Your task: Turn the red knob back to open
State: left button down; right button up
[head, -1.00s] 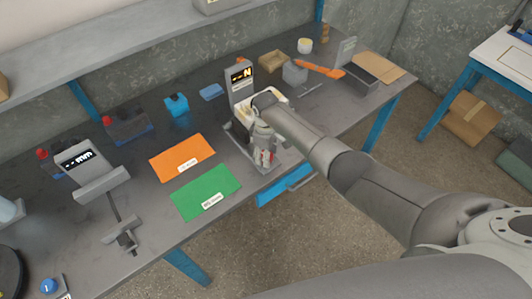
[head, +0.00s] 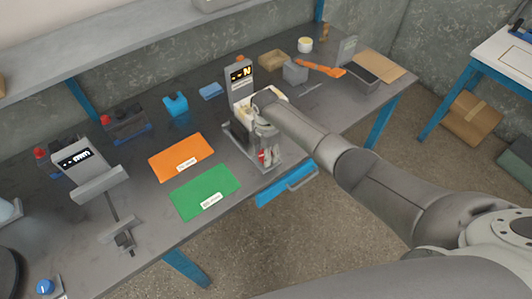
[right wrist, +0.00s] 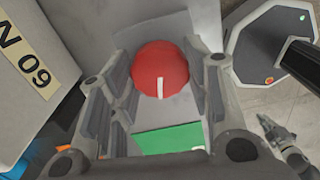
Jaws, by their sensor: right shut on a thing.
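The red knob (right wrist: 160,68) is a round dome with a white line on it. In the right wrist view the line runs nearly straight up and down in the picture. My right gripper (right wrist: 162,85) is shut on the knob, with one finger on each side. In the head view my right gripper (head: 263,145) is at the grey device with a lit display (head: 241,75), near the table's front edge. My arm hides most of that spot. A label reading "N 09" (right wrist: 25,55) shows beside the gripper in the wrist view.
An orange mat (head: 181,150) and a green mat (head: 205,180) lie left of the device. A second grey device (head: 75,165) stands further left. Boxes and an orange tool (head: 320,67) lie behind, to the right.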

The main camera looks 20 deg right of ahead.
jog(key=n+b, duration=0.1)
jog(key=n, duration=0.3)
jog(key=shift+w+n, duration=0.1)
jog(key=shift+n, duration=0.2)
jog(key=n+b, duration=0.1)
jog(key=n, duration=0.2)
jog(key=shift+n, duration=0.4)
jog(key=n+b, duration=0.2)
jog(key=n, duration=0.2)
jog(key=n+b, duration=0.1)
jog(key=n, duration=0.3)
jog(key=shift+f+b, duration=0.1)
jog(key=shift+b, duration=0.25)
jog(key=shift+n+b, duration=0.4)
jog(key=n+b, duration=0.3)
jog(key=b, duration=0.4)
jog(key=shift+f, duration=0.1)
jog(key=shift+r+n+b, duration=0.2)
jog(key=shift+n+b, duration=0.4)
jog(key=shift+b, duration=0.3)
